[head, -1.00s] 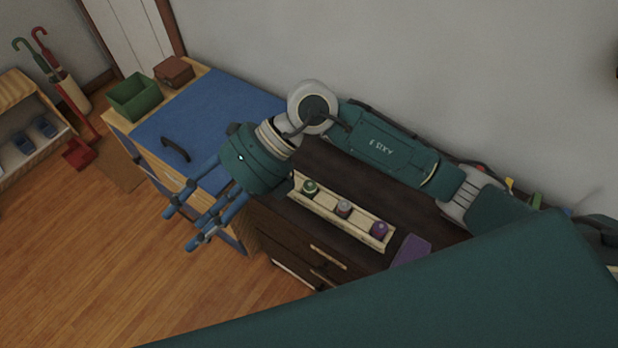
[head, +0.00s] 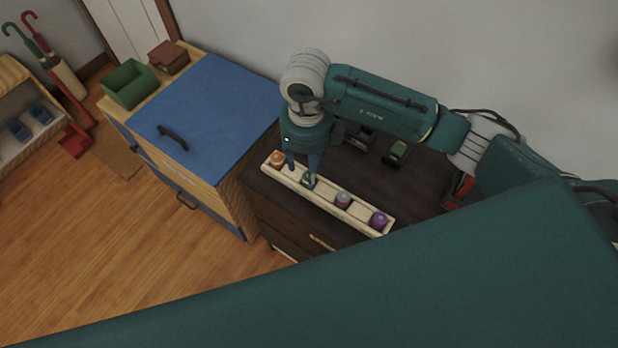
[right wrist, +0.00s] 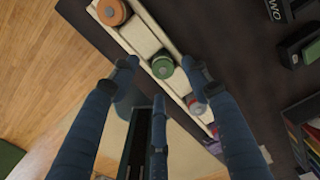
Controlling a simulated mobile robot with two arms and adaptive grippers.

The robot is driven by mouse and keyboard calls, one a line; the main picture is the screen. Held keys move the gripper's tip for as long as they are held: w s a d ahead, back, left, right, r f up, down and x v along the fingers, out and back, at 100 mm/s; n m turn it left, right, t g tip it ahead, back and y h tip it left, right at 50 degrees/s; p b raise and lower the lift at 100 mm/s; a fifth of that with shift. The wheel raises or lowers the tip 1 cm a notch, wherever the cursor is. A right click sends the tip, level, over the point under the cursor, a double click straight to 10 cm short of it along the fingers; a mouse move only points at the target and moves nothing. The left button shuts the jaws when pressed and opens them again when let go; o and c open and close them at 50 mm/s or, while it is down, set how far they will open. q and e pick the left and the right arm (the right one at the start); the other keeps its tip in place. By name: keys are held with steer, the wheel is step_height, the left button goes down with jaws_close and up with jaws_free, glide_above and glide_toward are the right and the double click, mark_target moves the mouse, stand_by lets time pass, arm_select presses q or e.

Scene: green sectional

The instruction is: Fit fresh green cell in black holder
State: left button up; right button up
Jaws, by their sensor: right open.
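The green cell (head: 307,179) stands in a cream tray (head: 328,203) on the dark cabinet top. It also shows in the right wrist view (right wrist: 162,66). My right gripper (head: 302,172) points down over the tray. Its fingers are open around the green cell's place, and I cannot tell whether they touch it. A black holder (head: 387,157) with a green top part lies behind the tray, and its edge shows in the right wrist view (right wrist: 291,55). Another black holder (head: 357,141) is beside it, partly hidden by my arm. My left gripper is not in view.
An orange cell (head: 277,158), a grey-and-red cell (head: 343,199) and a purple cell (head: 379,219) share the tray. A blue-topped cabinet (head: 215,110) stands to the left. A red object (head: 461,190) lies at the right. The dark top (head: 415,190) has free room behind the tray.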

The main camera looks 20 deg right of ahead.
step_height(320, 180, down, 4)
steer(key=shift+d+f+p, duration=0.1)
steer(key=shift+d+p, duration=0.05)
steer(key=shift+p, duration=0.35)
jaws_close()
